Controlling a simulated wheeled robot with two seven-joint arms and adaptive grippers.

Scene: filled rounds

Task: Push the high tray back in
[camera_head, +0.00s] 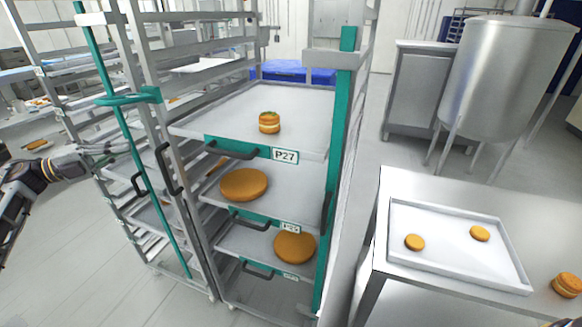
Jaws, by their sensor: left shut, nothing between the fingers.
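The high tray (210,112), labelled P27, is the top one of three in the rack. It has a teal front strip and a black handle (231,151). Its front left corner appears to stand out past the rack's left post; how far is hard to tell. A filled round (269,122) sits on it. My left gripper (122,149) is shut and empty, left of the tray and apart from it, near the teal upright of the open rack door. My right gripper is not in view; only a dark bit of my right arm shows at the bottom right corner.
Two lower trays hold large brown rounds (244,184). The teal-edged door (128,98) stands left of the tray. At right, a steel table (450,190) bears a white tray (455,273) with two small rounds. A filled round (567,285) lies beside it.

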